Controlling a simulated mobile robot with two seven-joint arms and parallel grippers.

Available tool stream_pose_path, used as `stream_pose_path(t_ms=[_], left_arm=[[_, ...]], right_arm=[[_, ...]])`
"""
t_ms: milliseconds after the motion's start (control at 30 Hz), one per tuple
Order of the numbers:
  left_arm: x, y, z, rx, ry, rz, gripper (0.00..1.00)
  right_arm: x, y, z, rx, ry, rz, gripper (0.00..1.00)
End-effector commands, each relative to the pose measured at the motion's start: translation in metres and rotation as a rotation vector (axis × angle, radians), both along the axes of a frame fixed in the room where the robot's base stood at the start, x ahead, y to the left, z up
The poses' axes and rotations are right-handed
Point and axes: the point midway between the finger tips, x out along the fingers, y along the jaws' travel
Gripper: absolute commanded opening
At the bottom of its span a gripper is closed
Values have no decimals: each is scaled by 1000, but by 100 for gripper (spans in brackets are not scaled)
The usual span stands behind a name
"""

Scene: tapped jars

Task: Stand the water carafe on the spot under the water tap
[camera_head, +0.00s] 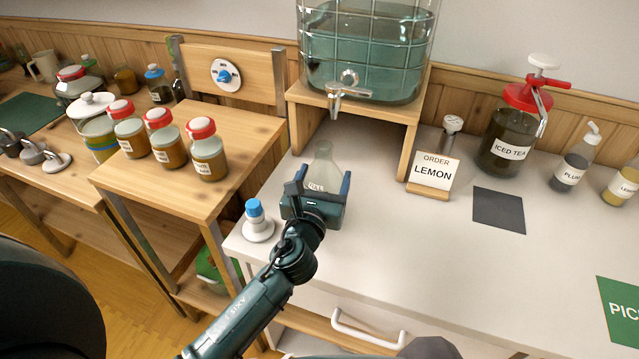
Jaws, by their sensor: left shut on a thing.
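The clear glass carafe (323,160) stands upright between the fingers of my left gripper (319,186), with its neck and shoulder showing above them. My left gripper is shut on it, reaching in low over the white counter (400,245). The water tap (348,88) is on the front of the large water jar (366,45), above and slightly right of the carafe. I see no marked spot below the tap; the carafe and gripper cover part of that area. I cannot tell whether the carafe's base touches the counter. My right gripper is not in view.
A wooden stand (413,115) carries the water jar. An ORDER LEMON card (434,174) stands right of it, near a dark mat (499,210) and an iced tea jar (508,140). A blue-topped white object (257,222) stands left of my gripper. The front counter is clear.

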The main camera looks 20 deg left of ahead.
Motion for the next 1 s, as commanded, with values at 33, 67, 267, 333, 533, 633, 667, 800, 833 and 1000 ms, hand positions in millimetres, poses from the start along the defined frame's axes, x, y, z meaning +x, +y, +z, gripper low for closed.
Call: stream_pose_path(t_ms=[33,67,267,333,533,633,667,800,833,1000], left_arm=[[5,-1,3,0,-4,-1,32],[8,-1,3,-1,-5,-1,32],[25,-1,3,0,-5,-1,32],[31,-2,2,0,-5,-2,32],[45,-2,2,-1,-4,-2,32],[50,-2,2,-1,-4,-2,32],[50,-2,2,-1,-4,-2,32],[53,-2,2,-1,-4,-2,32],[53,-2,2,-1,-4,-2,32],[54,-2,2,-1,-4,-1,32]], right_arm=[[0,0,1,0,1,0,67],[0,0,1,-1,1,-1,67],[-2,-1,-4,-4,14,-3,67],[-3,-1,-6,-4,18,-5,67],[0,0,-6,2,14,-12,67],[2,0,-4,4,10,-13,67],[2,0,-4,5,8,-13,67],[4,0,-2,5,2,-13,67],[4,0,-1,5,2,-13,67],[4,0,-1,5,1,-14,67]])
